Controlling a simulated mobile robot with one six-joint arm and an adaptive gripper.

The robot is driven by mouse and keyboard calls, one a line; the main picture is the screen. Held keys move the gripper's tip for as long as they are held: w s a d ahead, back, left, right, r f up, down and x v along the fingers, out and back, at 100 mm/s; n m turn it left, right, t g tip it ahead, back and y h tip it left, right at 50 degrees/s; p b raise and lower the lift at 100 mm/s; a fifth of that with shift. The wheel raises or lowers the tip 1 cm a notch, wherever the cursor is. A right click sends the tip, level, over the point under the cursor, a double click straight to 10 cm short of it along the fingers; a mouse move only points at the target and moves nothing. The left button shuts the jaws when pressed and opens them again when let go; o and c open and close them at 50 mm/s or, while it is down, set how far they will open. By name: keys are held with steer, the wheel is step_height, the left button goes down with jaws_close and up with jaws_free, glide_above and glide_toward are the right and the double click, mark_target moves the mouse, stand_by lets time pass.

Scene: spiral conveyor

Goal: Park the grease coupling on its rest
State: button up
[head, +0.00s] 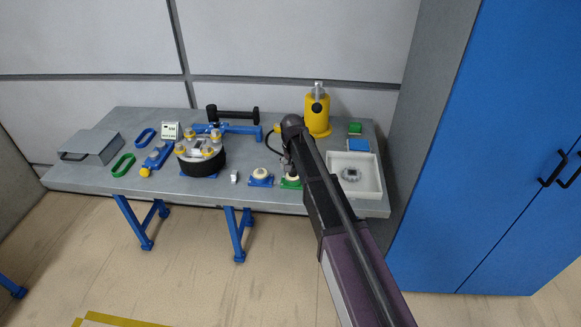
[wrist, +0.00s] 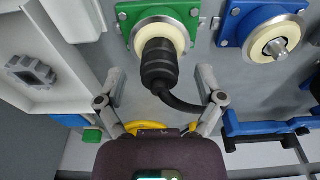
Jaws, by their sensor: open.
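The grease coupling (wrist: 160,62) is a black ribbed cylinder with a black hose curving off to the right in the wrist view. Its far end lies over the cream ring of the green-based mount (wrist: 190,14); whether it is fully seated I cannot tell. The green mount also shows in the head view (head: 291,184). My gripper (wrist: 161,76) is open, one finger on each side of the coupling, with gaps visible on both sides. In the head view my gripper (head: 288,163) is low over the green mount, and my arm hides most of the coupling.
A blue-based mount (head: 261,180) with a cream ring and metal nipple (wrist: 280,47) stands beside the green one. The yellow grease pump (head: 318,118) stands behind. A white tray (head: 374,189) holding a grey part lies right. A black wheel-like unit (head: 203,165) stands left.

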steer(key=shift+c, duration=0.2)
jaws_close()
steer(key=c, duration=0.7)
jaws_free()
steer(key=shift+c, duration=0.2)
jaws_close()
steer(key=shift+r+p, duration=0.25)
steer(key=shift+p, duration=0.05)
steer(key=shift+r+p, duration=1.05)
steer(key=shift+r, duration=0.05)
steer(key=shift+r+p, duration=0.4)
